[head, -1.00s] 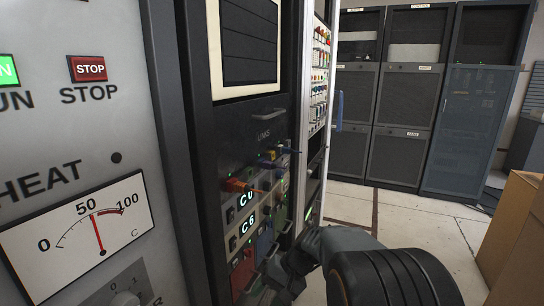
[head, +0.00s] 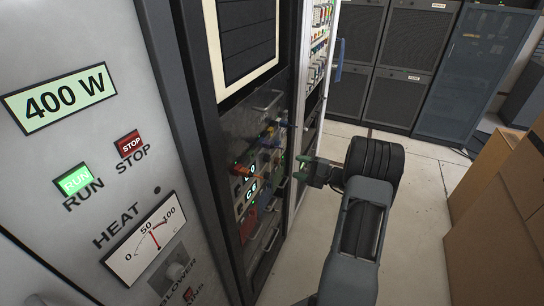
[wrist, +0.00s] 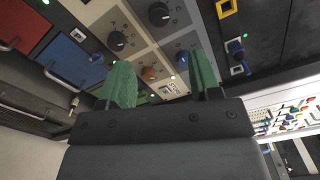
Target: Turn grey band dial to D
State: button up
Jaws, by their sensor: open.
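My gripper (head: 303,171) is open, with its fingers pointing left toward the rack, in the head view. In the wrist view its green fingers (wrist: 161,80) stand apart with nothing gripped between them. Beyond them the rack face has a black dial (wrist: 117,41), a second black dial (wrist: 159,14), a brown knob (wrist: 149,74) and a blue knob (wrist: 182,57). The black dials sit on pale beige to grey panels.
Orange cables (head: 240,170) stick out from the rack. A white door (head: 312,85) with a blue handle stands open beyond. Cardboard boxes (head: 505,205) stand at right; the floor between is clear.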

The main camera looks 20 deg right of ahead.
aim_at(270, 159)
jog(key=p+x, duration=0.2)
jog(key=x, duration=0.9)
jog(key=shift+a, duration=0.15)
jog(key=shift+s, duration=0.1)
jog(key=c, duration=0.9)
jog(key=shift+c, duration=0.2)
jog(key=shift+f+m, duration=0.1)
jog(key=shift+m, duration=0.2)
jog(key=m+b, duration=0.2)
jog(key=shift+m, duration=0.4)
jog(key=shift+m+b, duration=0.35)
jog(key=shift+m, duration=1.85)
